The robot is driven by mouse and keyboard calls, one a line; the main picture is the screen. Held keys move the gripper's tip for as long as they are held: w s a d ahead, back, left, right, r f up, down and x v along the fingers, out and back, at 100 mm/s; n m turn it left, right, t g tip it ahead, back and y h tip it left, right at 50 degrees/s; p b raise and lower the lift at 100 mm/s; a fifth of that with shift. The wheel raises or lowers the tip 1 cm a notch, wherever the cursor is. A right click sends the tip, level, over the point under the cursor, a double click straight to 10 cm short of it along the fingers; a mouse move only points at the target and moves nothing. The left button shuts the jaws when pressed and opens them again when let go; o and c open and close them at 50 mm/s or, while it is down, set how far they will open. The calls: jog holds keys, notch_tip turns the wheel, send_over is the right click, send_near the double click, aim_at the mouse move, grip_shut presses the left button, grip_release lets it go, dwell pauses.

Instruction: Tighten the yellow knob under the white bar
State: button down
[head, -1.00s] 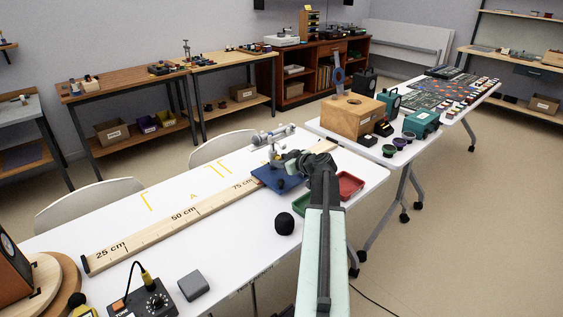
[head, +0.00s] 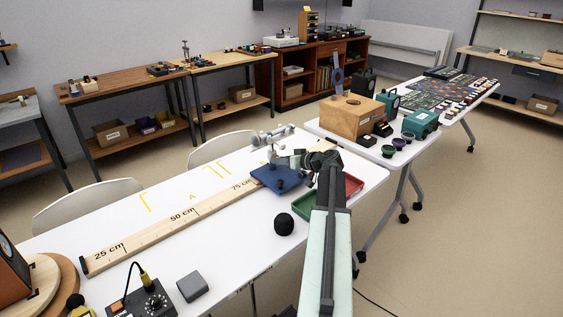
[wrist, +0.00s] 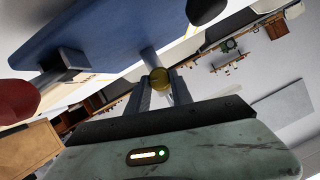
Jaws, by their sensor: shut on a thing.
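In the wrist view the yellow knob (wrist: 160,80) is between the two grey fingers of my gripper (wrist: 161,88), which is shut on it. A grey rod runs from the knob towards a blue plate (wrist: 110,35). In the head view a small stand on a blue base (head: 266,181) carries a pale bar (head: 273,134) across its top. My gripper (head: 284,161) reaches the stand from the right, just below that bar. The knob is too small to make out in the head view.
A red tray (head: 354,186) is partly behind my arm, at the table's right end. A black foam ball (head: 284,224) stands in front of the stand. A long wooden ruler (head: 165,226) lies along the white table. A wooden box (head: 352,115) stands on the table behind.

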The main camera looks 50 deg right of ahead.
jog(key=shift+d+f+m+y+b, duration=0.15)
jog(key=shift+m+y+b, duration=0.3)
jog(key=shift+m, duration=0.45)
jog(key=c, duration=1.1)
grip_release()
jog(key=p+v, duration=0.2)
jog(key=v, duration=0.6)
jog(key=shift+p, duration=0.35)
